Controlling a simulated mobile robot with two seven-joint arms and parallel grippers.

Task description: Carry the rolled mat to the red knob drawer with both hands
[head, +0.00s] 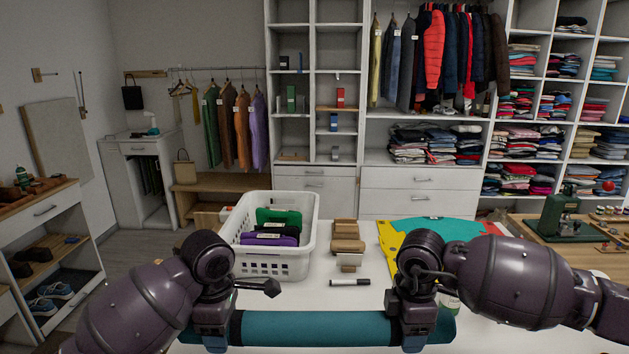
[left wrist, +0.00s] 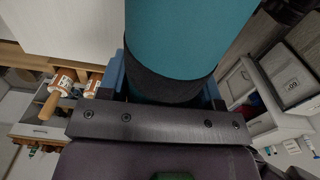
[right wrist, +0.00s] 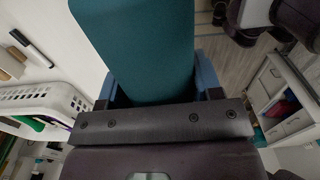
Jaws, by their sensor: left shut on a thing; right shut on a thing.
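The rolled mat (head: 310,328) is a long teal roll lying level across the bottom of the head view. My left gripper (head: 213,338) is shut around it near its left end, and my right gripper (head: 414,338) is shut around it near its right end. In the left wrist view the mat (left wrist: 190,35) passes between the fingers, with a dark band around it. In the right wrist view the mat (right wrist: 140,50) also sits between the fingers. I cannot make out a drawer with a red knob in any view.
White drawers (head: 420,178) stand behind. A drawer unit (head: 45,209) stands left, with floor between.

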